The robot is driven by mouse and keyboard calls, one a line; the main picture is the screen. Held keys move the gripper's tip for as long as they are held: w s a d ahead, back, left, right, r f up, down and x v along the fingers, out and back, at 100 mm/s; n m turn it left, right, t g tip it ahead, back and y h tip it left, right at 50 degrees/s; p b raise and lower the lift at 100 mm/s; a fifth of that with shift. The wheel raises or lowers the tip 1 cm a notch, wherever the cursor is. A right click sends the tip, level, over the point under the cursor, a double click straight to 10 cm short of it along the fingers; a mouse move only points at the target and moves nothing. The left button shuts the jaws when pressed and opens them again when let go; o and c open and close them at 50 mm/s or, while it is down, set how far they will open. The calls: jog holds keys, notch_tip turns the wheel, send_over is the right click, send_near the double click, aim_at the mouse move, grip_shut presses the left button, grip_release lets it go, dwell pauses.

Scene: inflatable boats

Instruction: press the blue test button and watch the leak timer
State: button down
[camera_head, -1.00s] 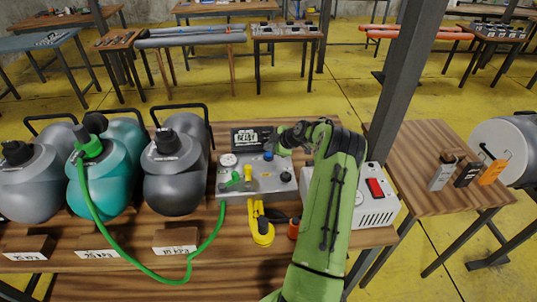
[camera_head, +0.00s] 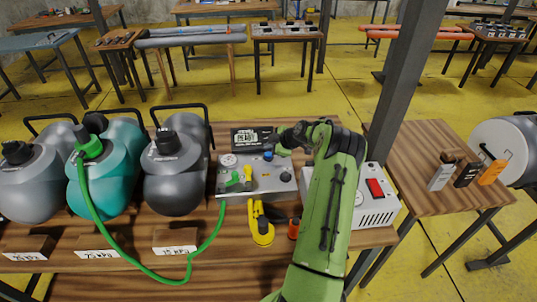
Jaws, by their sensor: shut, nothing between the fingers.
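The grey test box (camera_head: 260,186) stands on the wooden bench (camera_head: 345,236). The blue test button (camera_head: 268,156) is on the upper part of the box. A dark display (camera_head: 251,138) with light characters, too small to read surely, stands behind the button. My gripper (camera_head: 279,145) is shut and empty, just above and right of the blue button. I cannot tell whether it touches the button. My green arm (camera_head: 330,210) reaches in from the front and hides part of the bench.
Several boat sections with dark caps, one teal (camera_head: 105,170), stand at left. A green hose (camera_head: 130,265) loops along the bench front from the teal one. A white unit with a red switch (camera_head: 375,187) is right of my arm.

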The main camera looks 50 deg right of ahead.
aim_at(270, 155)
jog(key=shift+f+b, duration=0.2)
jog(key=shift+b, duration=0.1)
jog(key=shift+f+b, duration=0.25)
jog(key=shift+b, duration=0.3)
jog(key=shift+f+b, duration=0.55)
jog(key=shift+b, duration=0.1)
dwell(0.5)
jog(key=shift+r, duration=0.95)
jog(key=shift+r+p, duration=1.15)
jog(key=shift+r, duration=1.45)
